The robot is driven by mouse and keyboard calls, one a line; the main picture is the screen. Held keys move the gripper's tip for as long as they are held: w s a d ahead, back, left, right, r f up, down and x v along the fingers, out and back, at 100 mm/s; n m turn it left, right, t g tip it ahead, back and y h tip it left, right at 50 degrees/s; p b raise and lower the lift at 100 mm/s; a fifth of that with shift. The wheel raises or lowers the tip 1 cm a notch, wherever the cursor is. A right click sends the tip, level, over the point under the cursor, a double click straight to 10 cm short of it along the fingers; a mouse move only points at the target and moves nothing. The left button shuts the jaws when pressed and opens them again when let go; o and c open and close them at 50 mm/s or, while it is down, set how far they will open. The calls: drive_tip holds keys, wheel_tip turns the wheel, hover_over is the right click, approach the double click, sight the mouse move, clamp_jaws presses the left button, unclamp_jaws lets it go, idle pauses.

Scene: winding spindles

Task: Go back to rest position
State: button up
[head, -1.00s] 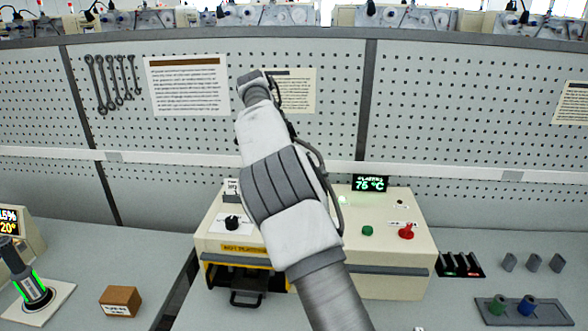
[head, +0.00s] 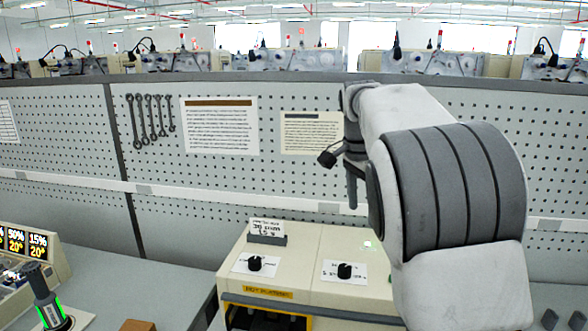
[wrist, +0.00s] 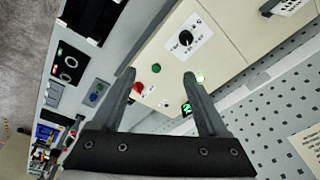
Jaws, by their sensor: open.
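My arm is raised on the right of the head view, in front of the pegboard and above the cream machine (head: 310,240). My gripper (head: 352,190) points down at the arm's far end and is partly hidden by my wrist. In the wrist view my gripper (wrist: 160,78) shows two dark fingers spread apart with nothing between them. The gripper appears clear of the machine.
The pegboard wall (head: 230,185) stands behind the bench, with hanging wrenches (head: 150,120) and paper sheets (head: 219,126). A display unit (head: 30,250) and a green-lit spindle (head: 48,305) stand at the left. The wrist view shows trays and small parts (wrist: 60,130) along the bench.

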drive_tip(key=s+d+r+n+t+y, duration=0.15)
drive_tip(key=s+n, duration=0.55)
drive_tip(key=s, duration=1)
drive_tip(key=s+a+f+n+t, duration=0.2)
drive_tip(key=s+f+n, duration=0.4)
drive_tip(key=s, duration=0.7)
drive_tip(key=shift+s+f+t+b, duration=0.2)
drive_tip(key=shift+f+t+b, duration=0.25)
drive_tip(key=shift+f, duration=0.35)
